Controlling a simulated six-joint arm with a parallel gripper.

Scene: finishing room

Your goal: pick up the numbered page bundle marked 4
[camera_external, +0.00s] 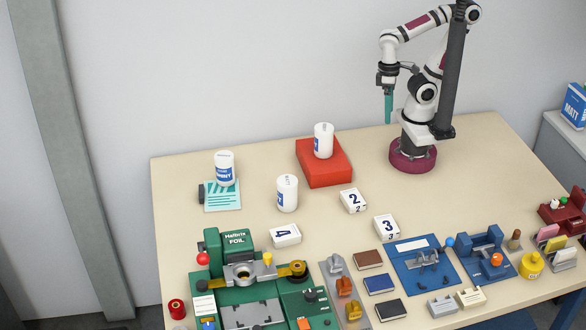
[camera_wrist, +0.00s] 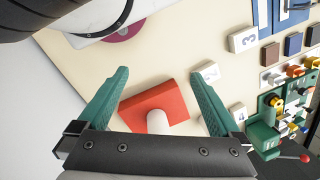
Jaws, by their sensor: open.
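The page bundle marked 4 (camera_external: 285,235) is a small white block lying on the table, just behind the green foil machine. My gripper (camera_external: 388,121) hangs above the back of the table, well away from the bundles. Its teal fingers are spread and empty in the wrist view (camera_wrist: 160,82).
A red block (camera_external: 325,175) carries a white canister (camera_external: 323,140). Another canister (camera_external: 287,193) stands near bundle 4, and one (camera_external: 224,168) stands on a teal card. The green foil machine (camera_external: 228,283) is close in front of bundle 4. Blue fixtures (camera_external: 418,264) fill the front right.

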